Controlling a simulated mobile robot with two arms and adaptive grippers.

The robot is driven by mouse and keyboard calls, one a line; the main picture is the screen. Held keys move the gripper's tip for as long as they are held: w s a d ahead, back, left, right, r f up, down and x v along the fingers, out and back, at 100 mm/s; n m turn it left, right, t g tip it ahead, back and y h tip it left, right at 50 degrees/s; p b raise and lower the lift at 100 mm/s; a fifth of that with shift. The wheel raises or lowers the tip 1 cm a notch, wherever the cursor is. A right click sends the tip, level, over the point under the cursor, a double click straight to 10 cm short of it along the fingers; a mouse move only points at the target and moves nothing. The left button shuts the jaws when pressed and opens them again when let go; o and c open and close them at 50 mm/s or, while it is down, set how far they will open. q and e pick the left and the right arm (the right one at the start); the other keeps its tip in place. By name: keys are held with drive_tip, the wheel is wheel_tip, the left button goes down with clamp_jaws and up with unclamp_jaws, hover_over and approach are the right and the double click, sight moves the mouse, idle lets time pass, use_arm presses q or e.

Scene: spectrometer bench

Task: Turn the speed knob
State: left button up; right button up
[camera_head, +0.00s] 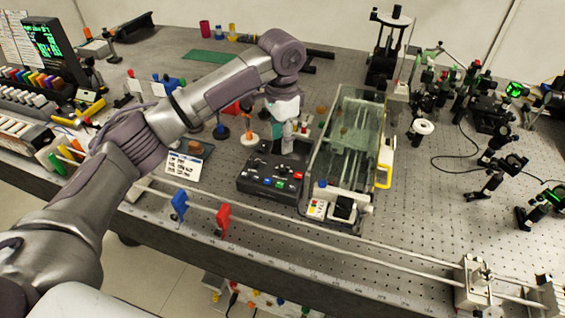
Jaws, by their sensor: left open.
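A black control box (271,180) sits on the perforated bench near the middle of the view. Its top carries several small knobs and buttons in blue, red, green and white. I cannot tell which of them is the speed knob. My left arm reaches in from the left and bends down at the wrist. My left gripper (284,145) points down just behind the box's back edge, above or near its rear part. It is open and I see nothing held in it. The gripper hides part of the area behind the box. My right gripper is out of view.
A glass-covered case (346,140) with a yellow handle (384,177) stands close right of the box. A rail with blue (179,204) and red (223,219) holders runs along the front. A white label card (188,147) lies left. Optical mounts crowd the right.

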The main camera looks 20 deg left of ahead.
use_arm(q)
hover_over(282, 168)
wheel_tip(282, 168, down, 4)
drive_tip(key=shift+s+f+p, duration=0.1)
drive_tip(key=shift+f+p, duration=0.05)
drive_tip(key=shift+p, duration=0.2)
wheel_tip(282, 168, down, 5)
drive_tip(key=shift+f+p, duration=0.1)
drive_tip(key=shift+p, duration=0.35)
drive_tip(key=shift+f, duration=0.4)
clamp_jaws()
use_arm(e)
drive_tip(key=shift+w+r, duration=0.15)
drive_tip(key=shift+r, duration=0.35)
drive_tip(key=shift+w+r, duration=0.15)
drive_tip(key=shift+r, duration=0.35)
